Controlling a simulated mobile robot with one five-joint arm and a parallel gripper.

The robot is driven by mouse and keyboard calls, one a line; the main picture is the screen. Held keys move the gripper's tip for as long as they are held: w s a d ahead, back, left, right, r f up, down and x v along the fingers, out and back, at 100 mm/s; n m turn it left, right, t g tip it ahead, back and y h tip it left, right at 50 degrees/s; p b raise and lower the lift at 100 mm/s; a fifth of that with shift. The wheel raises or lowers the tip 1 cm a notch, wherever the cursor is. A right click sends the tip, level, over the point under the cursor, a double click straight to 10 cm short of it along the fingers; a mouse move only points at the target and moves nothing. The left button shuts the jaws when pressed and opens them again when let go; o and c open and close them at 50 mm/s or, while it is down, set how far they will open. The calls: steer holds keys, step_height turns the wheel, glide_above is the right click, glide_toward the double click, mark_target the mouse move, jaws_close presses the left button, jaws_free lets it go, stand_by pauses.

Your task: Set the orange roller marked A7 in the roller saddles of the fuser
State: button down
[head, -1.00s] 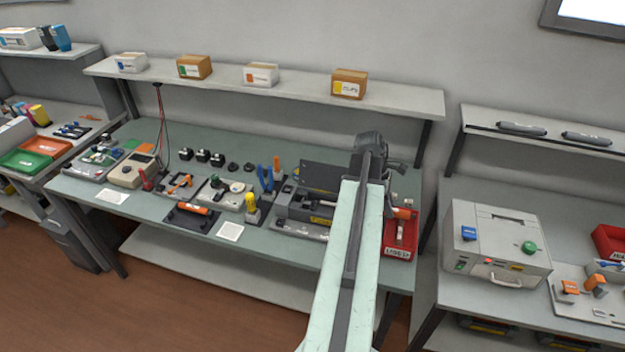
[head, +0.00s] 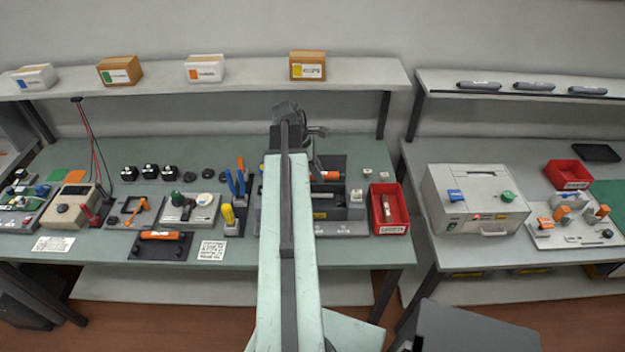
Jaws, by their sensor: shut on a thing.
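My gripper (head: 318,150) is at the far end of my arm, above the right part of the middle bench, and its fingers are mostly hidden. It is shut on an orange roller (head: 328,176), whose orange end shows just right of my arm. The mark on it is too small to read. The dark grey fuser (head: 335,212) with a yellow label lies below and behind my arm. The arm covers its left part, and I cannot make out the saddles. The roller appears over the fuser; I cannot tell whether they touch.
A red bin (head: 390,228) stands right of the fuser. Another orange roller-like part (head: 162,236) lies on a dark tray at left. A shelf (head: 220,80) with boxes hangs behind.

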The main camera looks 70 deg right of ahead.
steer(key=f+b, duration=0.1)
steer(key=f, duration=0.1)
steer(key=f+b, duration=0.1)
steer(key=shift+w+a+f+b, duration=0.15)
steer(key=shift+a+f+b, duration=0.15)
steer(key=shift+f, duration=0.05)
steer(key=shift+r, duration=0.25)
step_height(320, 180, down, 6)
steer(key=b, duration=0.5)
steer(key=shift+f+b, duration=0.1)
steer(key=shift+b, duration=0.25)
steer(key=shift+f, duration=0.15)
steer(key=shift+f+b, duration=0.55)
steer(key=shift+b, duration=0.1)
steer(key=shift+f+b, duration=0.85)
steer(key=shift+b, duration=0.05)
stand_by(0.3)
steer(key=c, duration=1.1)
jaws_free()
